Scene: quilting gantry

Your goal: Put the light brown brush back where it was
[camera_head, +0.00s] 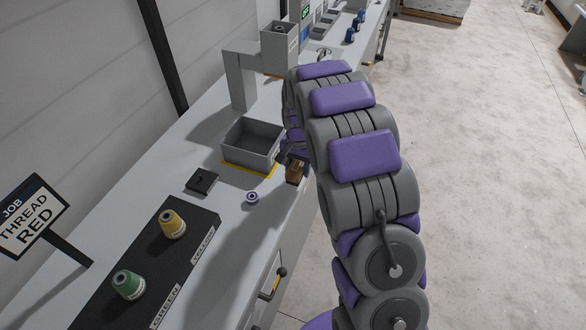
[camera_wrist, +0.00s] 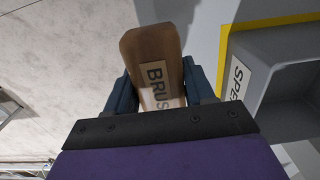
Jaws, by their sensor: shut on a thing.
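The light brown brush (camera_wrist: 152,48) is between the two fingers of my gripper (camera_wrist: 158,92) in the wrist view. A pale label on it reads "BRUS", with the rest cut off. My gripper is shut on it. In the head view the brush (camera_head: 295,171) hangs just right of the grey open bin, near the table's front edge. My arm hides most of the gripper there. I cannot tell whether the brush touches the table.
The grey bin (camera_head: 238,156) has a yellow outline; in the wrist view its label starts "SPE" (camera_wrist: 237,78). A purple-white spool (camera_head: 252,197), a black square block (camera_head: 202,181), and yellow (camera_head: 173,224) and green (camera_head: 128,285) spools on a dark mat stand nearer. A grey post (camera_head: 240,80) rises behind.

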